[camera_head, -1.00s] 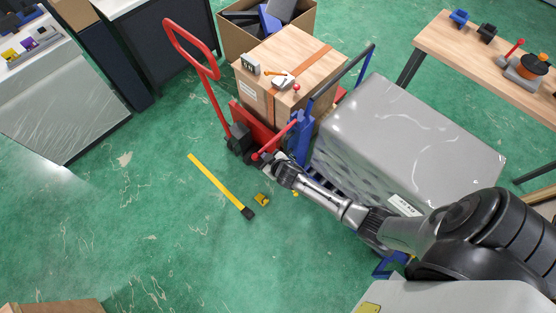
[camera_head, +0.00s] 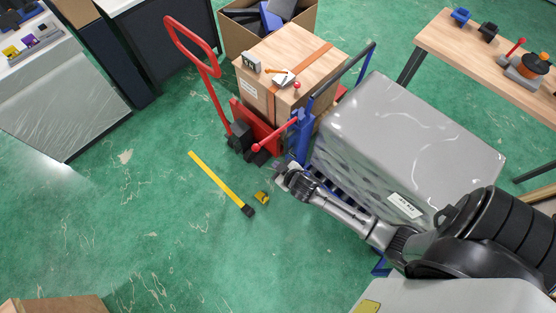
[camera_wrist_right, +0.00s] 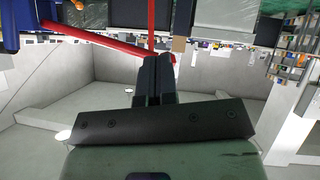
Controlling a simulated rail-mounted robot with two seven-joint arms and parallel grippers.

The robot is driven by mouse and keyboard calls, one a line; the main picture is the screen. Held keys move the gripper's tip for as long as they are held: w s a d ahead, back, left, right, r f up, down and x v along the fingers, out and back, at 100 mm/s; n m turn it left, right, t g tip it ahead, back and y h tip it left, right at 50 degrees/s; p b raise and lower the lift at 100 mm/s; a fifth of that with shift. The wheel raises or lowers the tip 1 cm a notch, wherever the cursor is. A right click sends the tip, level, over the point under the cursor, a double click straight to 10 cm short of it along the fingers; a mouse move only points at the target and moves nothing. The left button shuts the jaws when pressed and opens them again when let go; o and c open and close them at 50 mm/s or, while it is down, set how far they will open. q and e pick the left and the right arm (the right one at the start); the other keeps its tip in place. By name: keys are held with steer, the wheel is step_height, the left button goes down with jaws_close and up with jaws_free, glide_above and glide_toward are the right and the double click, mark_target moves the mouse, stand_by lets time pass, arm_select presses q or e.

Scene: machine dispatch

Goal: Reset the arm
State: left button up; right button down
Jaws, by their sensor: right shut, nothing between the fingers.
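My right arm comes in from the lower right in the head view. Its gripper (camera_head: 279,171) is over the green floor, just in front of the blue and red trolleys. In the right wrist view the two dark fingers (camera_wrist_right: 153,80) are together with nothing between them. A red lever with a ball end (camera_head: 275,135) sticks out from the blue trolley (camera_head: 301,130), a little beyond the gripper and apart from it in the head view. A red bar (camera_wrist_right: 105,40) also crosses behind the fingers in the wrist view. My left gripper is not in view.
A red pallet truck (camera_head: 207,72) carries a cardboard box (camera_head: 285,60). A grey wrapped load (camera_head: 410,130) stands right of it, close beside my right arm. A yellow strip (camera_head: 217,182) and a small yellow item (camera_head: 262,198) lie on the floor.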

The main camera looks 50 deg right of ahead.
stand_by(0.4)
stand_by(0.3)
steer(key=s+a+r+g+p, duration=0.2)
steer(key=s+r+p, duration=0.1)
steer(key=s+r, duration=0.4)
steer(key=s+a+r+g+y+p, duration=0.1)
steer(key=s+a+r+g+p, duration=0.2)
steer(key=s+r, duration=0.4)
steer(key=s+a+r+g+p, duration=0.2)
steer(key=s+r+p, duration=0.3)
steer(key=s+r, duration=0.3)
steer(key=shift+a+r+g+y, duration=0.4)
steer(key=shift+a+r, duration=0.05)
steer(key=shift+r, duration=0.4)
